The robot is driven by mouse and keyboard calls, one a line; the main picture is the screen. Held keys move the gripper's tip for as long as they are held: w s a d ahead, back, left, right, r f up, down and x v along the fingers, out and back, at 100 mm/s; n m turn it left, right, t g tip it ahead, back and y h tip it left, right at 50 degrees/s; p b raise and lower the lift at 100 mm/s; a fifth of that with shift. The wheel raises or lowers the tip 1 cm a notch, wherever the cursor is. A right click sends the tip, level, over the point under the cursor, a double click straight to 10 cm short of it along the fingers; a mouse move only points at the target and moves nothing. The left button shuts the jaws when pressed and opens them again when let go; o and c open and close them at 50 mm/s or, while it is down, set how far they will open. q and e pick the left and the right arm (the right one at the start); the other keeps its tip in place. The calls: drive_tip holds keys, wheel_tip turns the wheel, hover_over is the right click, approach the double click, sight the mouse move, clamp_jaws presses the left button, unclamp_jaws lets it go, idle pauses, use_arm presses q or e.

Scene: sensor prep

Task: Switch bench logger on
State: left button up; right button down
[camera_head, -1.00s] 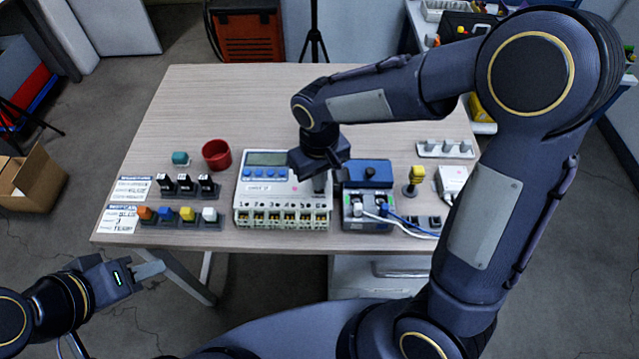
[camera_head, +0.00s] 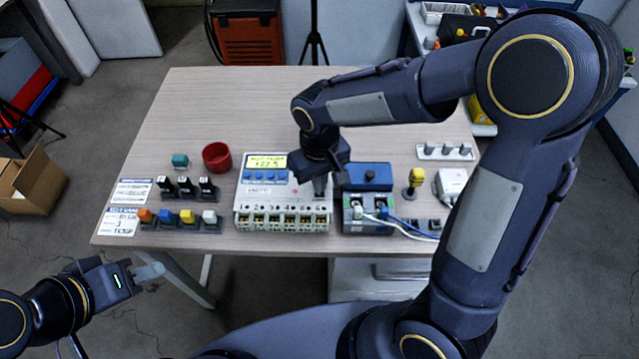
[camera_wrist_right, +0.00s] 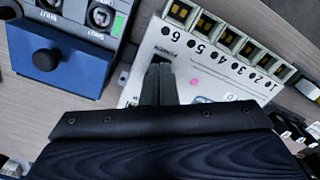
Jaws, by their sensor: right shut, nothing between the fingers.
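The bench logger (camera_head: 283,212) is a white box on the table with a row of numbered terminals along its front. Its display (camera_head: 266,166) is lit yellow-green and shows text with a number that looks like 22.5. My right gripper (camera_head: 319,187) is shut and empty, pointing down at the right part of the logger's top face. In the right wrist view the shut fingers (camera_wrist_right: 160,85) are over the white face near terminal 6; I cannot tell whether they touch it. They hide what lies under them. My left gripper (camera_head: 150,271) is off the table's front left; its fingers' gap is unclear.
A blue box (camera_head: 367,177) with a black knob stands right of the logger, behind a grey connector unit (camera_head: 366,215) with cables. Coloured plugs (camera_head: 187,215), black plugs (camera_head: 186,186) and a red cup (camera_head: 217,156) are to the left. The table's back is clear.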

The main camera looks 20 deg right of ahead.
wheel_tip(320, 180, up, 6)
drive_tip(key=p, duration=0.4)
idle(0.6)
drive_tip(key=s+d+r+m+t+y, duration=0.2)
drive_tip(key=s+d+r, duration=0.2)
drive_tip(key=s, duration=0.4)
drive_tip(key=s+d+r+m+t+y, duration=0.1)
drive_tip(key=s+d+r+m+t, duration=0.1)
drive_tip(key=s, duration=0.6)
drive_tip(key=d+r+t, duration=0.1)
drive_tip(key=d+r, duration=0.1)
drive_tip(key=d, duration=0.1)
drive_tip(key=shift+r+t+y, duration=0.2)
drive_tip(key=shift+t+y, duration=0.1)
drive_tip(key=shift+y, duration=0.1)
